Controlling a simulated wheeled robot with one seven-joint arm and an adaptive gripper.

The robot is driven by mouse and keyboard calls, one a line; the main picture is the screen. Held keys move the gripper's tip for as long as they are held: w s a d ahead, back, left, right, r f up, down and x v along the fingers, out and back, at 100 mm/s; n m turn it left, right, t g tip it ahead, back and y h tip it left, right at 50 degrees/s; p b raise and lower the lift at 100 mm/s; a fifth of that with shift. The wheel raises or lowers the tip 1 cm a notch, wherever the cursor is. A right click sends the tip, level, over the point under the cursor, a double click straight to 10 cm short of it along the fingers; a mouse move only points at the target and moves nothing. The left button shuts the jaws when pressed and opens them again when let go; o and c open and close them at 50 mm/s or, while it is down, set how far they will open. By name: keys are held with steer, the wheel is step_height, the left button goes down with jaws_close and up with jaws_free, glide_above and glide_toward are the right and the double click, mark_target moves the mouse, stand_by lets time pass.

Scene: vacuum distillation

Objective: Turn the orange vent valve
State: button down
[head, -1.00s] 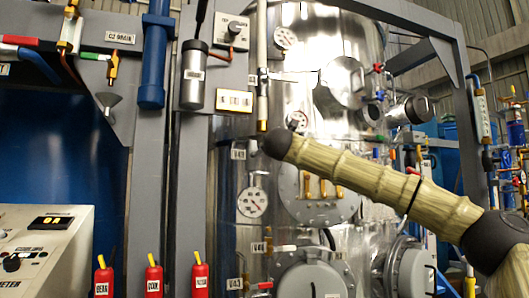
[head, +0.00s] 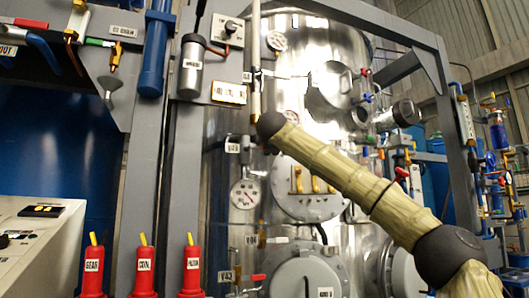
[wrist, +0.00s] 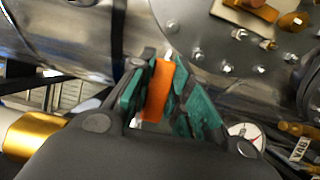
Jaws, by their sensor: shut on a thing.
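The orange vent valve handle (wrist: 157,92) shows in the wrist view as a flat, nearly upright orange piece, slightly tilted. My gripper (wrist: 160,82) has its teal finger pads on either side of it and is shut on it. The lower part of the handle and its stem are hidden by my gripper. In the head view my arm reaches up and left across the steel vessel (head: 330,62), and my gripper cannot be made out there.
A bolted round flange (wrist: 225,40) and a steel cylinder (wrist: 75,35) stand close beyond my fingers. A gold part (wrist: 35,135) is at the left and a dial gauge (wrist: 243,131) at the right. Red bottles (head: 192,268) stand at the lower left in the head view.

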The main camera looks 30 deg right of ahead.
steer(key=shift+w+f, duration=0.1)
stand_by(0.4)
steer(key=c, duration=1.5)
jaws_free()
steer(key=shift+w, duration=0.1)
steer(key=shift+o, duration=0.9)
steer(key=shift+w+a+f, duration=0.1)
steer(key=shift+w, duration=0.05)
steer(key=shift+s, duration=0.25)
steer(key=v, duration=1.1)
steer(key=shift+s, duration=0.35)
steer(key=shift+a, duration=0.15)
